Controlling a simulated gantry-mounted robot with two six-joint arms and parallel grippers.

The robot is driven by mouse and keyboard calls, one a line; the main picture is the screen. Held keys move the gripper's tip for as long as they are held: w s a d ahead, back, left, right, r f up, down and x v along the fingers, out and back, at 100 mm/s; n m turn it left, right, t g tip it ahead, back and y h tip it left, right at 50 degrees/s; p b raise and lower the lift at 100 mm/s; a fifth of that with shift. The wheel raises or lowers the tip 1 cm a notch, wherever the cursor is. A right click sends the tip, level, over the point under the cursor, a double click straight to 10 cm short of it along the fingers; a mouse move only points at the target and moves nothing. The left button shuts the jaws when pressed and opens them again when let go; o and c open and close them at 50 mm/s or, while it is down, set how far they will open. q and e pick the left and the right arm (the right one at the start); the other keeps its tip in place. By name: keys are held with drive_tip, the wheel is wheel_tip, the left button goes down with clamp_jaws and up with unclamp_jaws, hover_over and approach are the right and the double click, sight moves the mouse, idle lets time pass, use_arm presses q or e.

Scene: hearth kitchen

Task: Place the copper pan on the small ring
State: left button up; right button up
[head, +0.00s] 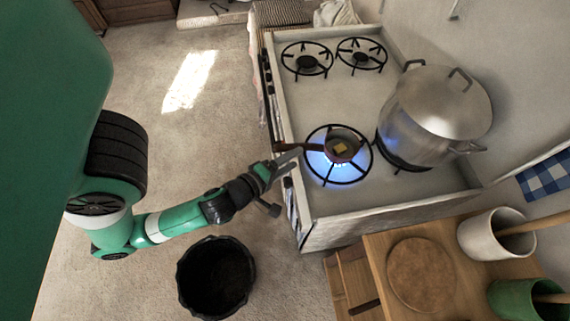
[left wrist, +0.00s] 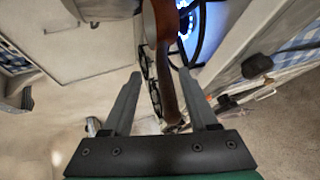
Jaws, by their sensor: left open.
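The small copper pan (head: 340,147) sits on the lit front burner (head: 363,172), with blue flame around it and a yellow piece inside. Its brown handle (head: 288,146) points left over the stove's edge. My left gripper (head: 290,157) is open at the handle. In the left wrist view, the handle (left wrist: 166,75) runs between the open fingers of the gripper (left wrist: 159,73), with visible gaps at the sides. Two unlit, empty rings, one left (head: 307,72) and one right (head: 362,64), are at the stove's far end; I cannot tell which is the small ring. My right gripper is out of view.
A large lidded steel pot (head: 420,115) stands on the burner right of the pan. The stove (head: 385,204) has a raised rim. A wooden counter (head: 385,270) holds a round board (head: 421,274) and crocks. A black bin (head: 216,280) stands on the floor below my arm.

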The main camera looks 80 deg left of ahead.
use_arm(q)
drive_tip(key=p+v, duration=0.4)
drive_tip(key=shift+s, duration=0.1)
idle(0.4)
